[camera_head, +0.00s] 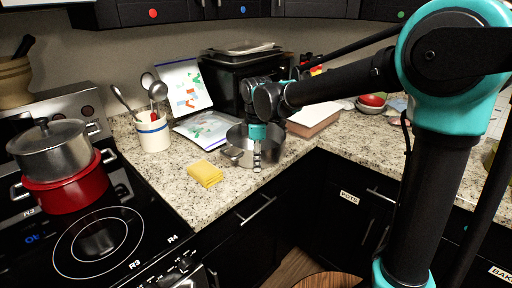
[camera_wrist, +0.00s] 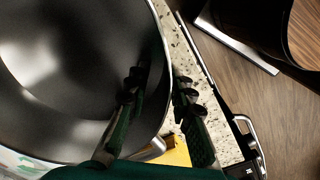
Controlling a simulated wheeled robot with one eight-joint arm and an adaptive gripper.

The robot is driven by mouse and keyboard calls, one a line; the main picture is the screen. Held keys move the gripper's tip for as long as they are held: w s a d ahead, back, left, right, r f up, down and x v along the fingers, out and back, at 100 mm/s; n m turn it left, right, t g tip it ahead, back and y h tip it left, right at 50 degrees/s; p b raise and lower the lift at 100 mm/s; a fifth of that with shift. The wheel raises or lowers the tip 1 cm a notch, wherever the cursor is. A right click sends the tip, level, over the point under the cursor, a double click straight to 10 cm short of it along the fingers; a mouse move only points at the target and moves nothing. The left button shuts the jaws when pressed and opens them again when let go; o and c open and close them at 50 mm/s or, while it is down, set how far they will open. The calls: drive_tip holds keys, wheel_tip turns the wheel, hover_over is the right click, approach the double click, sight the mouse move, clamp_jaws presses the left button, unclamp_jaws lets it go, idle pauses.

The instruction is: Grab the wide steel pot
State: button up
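The wide steel pot (camera_head: 236,156) stands on the granite counter in the corner, and its inside fills the left of the wrist view (camera_wrist: 70,75). My gripper (camera_head: 257,163) points down at the pot's near right rim. In the wrist view my gripper (camera_wrist: 160,88) is open, with one finger inside the pot and the other outside, so the rim passes between them. Gaps show beside the rim, and I see no firm contact. Part of the pot is hidden behind my gripper in the head view.
A yellow cloth (camera_head: 205,173) lies left of the pot. A utensil crock (camera_head: 152,132) and a glossy sheet (camera_head: 207,127) are behind. A lidded steel pot (camera_head: 52,150) sits on a red pot (camera_head: 68,190) on the stove. A brown box (camera_head: 314,118) stands right.

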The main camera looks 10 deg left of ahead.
clamp_jaws()
drive_tip(key=shift+r, duration=0.1)
idle(0.3)
